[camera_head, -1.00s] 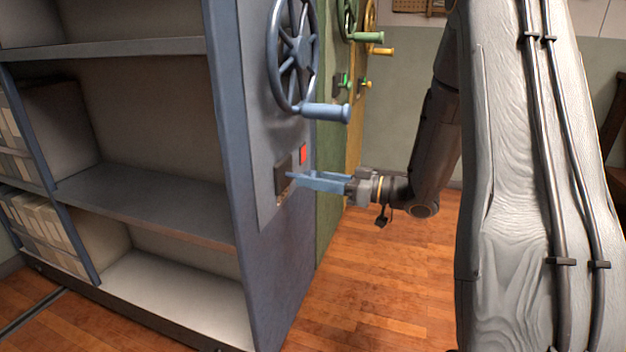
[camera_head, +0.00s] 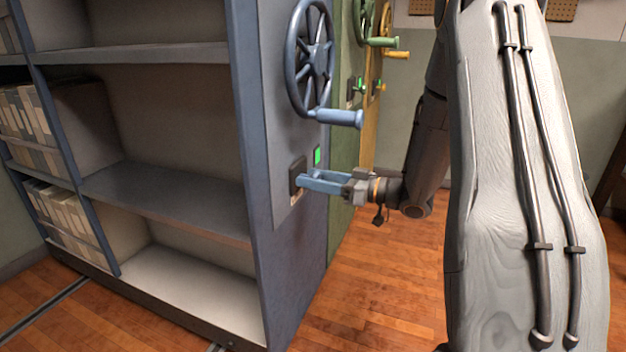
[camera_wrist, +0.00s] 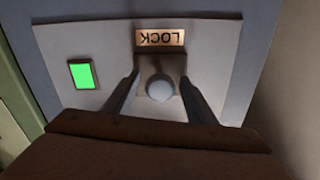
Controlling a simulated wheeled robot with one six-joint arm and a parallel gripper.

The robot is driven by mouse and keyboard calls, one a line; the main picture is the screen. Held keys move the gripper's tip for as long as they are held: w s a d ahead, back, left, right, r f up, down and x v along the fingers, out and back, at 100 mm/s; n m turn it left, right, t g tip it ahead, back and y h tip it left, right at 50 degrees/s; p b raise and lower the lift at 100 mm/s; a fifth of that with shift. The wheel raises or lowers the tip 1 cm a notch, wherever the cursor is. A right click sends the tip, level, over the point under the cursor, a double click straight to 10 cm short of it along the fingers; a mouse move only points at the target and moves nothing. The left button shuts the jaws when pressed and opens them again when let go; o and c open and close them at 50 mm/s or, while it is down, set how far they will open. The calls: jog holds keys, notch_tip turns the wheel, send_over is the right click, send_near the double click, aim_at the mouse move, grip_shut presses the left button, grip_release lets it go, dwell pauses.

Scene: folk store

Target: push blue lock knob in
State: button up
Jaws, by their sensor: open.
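The blue lock knob (camera_wrist: 159,88) shows in the wrist view as a rounded pale grey-blue end in front of a dark square plate (camera_wrist: 176,62), below a brass label reading LOCK (camera_wrist: 160,38), which appears upside down. My gripper (camera_wrist: 158,82) is open, with one finger on each side of the knob; I cannot tell whether they touch it. In the head view my gripper (camera_head: 305,181) reaches the dark lock plate (camera_head: 297,173) on the blue shelf's end panel. The indicator light (camera_wrist: 82,74) beside the lock is green; it also shows in the head view (camera_head: 317,156).
A blue handwheel (camera_head: 311,58) with a protruding handle (camera_head: 340,118) is above my gripper. Green (camera_head: 382,42) and yellow (camera_head: 396,54) handles stand on units behind. The wooden floor (camera_head: 385,290) is clear to the right of the shelf.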

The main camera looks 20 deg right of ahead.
jog(key=p+v, duration=0.2)
jog(key=v, duration=0.5)
jog(key=shift+s+d, duration=0.25)
jog(key=shift+d, duration=0.05)
dwell(0.5)
